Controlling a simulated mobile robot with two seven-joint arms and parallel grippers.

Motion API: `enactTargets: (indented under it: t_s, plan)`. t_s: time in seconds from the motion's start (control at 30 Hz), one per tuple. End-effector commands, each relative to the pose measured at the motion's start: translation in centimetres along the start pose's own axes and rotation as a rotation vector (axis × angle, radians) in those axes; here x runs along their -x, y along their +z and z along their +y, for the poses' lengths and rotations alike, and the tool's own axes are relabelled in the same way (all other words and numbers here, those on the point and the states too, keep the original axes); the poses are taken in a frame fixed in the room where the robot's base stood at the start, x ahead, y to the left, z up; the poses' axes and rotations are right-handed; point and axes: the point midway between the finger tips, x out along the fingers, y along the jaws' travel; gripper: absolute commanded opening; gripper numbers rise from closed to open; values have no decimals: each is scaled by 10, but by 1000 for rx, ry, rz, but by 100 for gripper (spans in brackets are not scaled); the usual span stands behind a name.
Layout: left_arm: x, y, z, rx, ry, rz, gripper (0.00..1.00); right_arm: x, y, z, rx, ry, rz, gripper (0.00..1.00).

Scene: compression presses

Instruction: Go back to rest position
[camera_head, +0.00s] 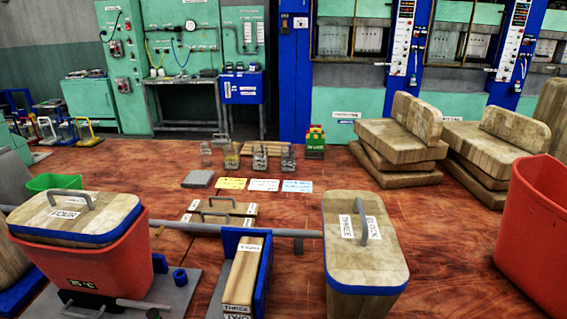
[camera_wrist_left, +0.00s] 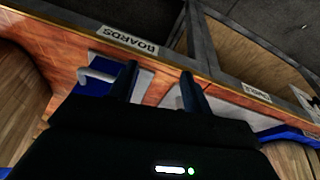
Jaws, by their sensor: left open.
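My left gripper (camera_wrist_left: 158,82) shows in the left wrist view as two dark fingers set apart, with nothing between them. It is tilted toward a wooden table edge (camera_wrist_left: 65,35) carrying a "BOARDS" label (camera_wrist_left: 128,40). A blue-and-grey piece with a light handle (camera_wrist_left: 97,76) lies beyond the left finger; I cannot tell the exact gap. Neither gripper shows in the head view, and my right gripper is in no view.
In the head view, a red bin (camera_head: 95,262) with a wooden "FOUR" lid (camera_head: 75,213) stands left. A wooden "THREE" block (camera_head: 365,245) stands right of centre, and another red bin (camera_head: 535,235) at the right edge. The tabletop's middle (camera_head: 300,205) has free room.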

Motion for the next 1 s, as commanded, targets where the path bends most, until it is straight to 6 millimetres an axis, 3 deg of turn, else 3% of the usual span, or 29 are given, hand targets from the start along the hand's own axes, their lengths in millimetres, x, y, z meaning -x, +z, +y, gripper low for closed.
enactTargets:
  t_s: [0.03,0.1,0.4,0.7,1.0]
  plan:
    - [0,19,2,-35,13,-1,49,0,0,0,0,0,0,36]
    - [2,36,2,-85,17,10,49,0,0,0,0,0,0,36]
    - [21,96,-12,-250,-23,31,49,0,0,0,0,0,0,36]
    - [-41,70,10,-279,40,253,49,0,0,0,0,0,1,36]
    - [-91,70,33,-295,123,518,49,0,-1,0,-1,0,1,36]
